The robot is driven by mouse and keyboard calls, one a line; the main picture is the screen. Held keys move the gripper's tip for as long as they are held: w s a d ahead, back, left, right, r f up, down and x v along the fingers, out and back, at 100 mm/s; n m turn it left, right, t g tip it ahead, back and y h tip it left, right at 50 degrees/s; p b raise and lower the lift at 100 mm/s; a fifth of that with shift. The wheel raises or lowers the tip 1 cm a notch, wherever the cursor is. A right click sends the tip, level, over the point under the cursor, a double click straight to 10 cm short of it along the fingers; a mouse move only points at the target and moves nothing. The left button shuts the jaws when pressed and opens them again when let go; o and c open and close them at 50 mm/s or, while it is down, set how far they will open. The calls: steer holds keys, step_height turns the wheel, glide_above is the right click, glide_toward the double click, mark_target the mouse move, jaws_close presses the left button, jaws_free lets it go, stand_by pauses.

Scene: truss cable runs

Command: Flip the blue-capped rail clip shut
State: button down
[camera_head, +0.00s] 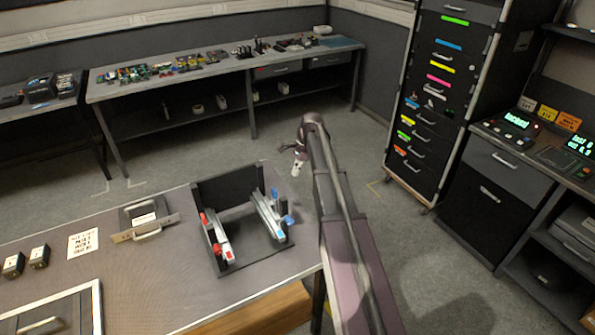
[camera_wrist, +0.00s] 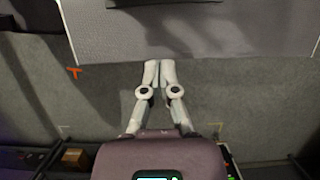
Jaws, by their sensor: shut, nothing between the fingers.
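The blue-marked rail (camera_head: 268,219) is the right one of two pale rails on a black stand on the near table in the head view. Blue parts show at its far end (camera_head: 276,195) and on its right side (camera_head: 288,219). They are too small to tell how the clip's cap stands. My gripper (camera_head: 295,172) hangs beyond the stand, up and right of the blue parts and apart from them. In the wrist view its white fingertips (camera_wrist: 159,63) meet with nothing between them. No clip can be made out in that view.
The red-marked rail (camera_head: 219,240) stands left of the blue one, and the black back panel (camera_head: 222,187) rises behind both. A grey piece with a handle (camera_head: 146,221) lies further left. A drawer cabinet (camera_head: 433,105) stands at the back right.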

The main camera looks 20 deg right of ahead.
mark_target(272, 201)
steer(key=a+f+b, duration=0.5)
steer(key=a, duration=0.1)
steer(key=shift+s+f, duration=0.3)
steer(key=shift+s, duration=0.15)
steer(key=shift+a, duration=0.15)
stand_by(0.5)
steer(key=shift+s+a+r+h+p, duration=0.15)
steer(key=shift+a+h+p, duration=0.3)
steer(key=shift+a+h, duration=0.35)
steer(key=shift+a, duration=0.1)
steer(key=shift+d, duration=0.2)
steer(key=shift+d+f, duration=0.25)
steer(key=shift+d, duration=0.3)
steer(key=shift+d, duration=0.2)
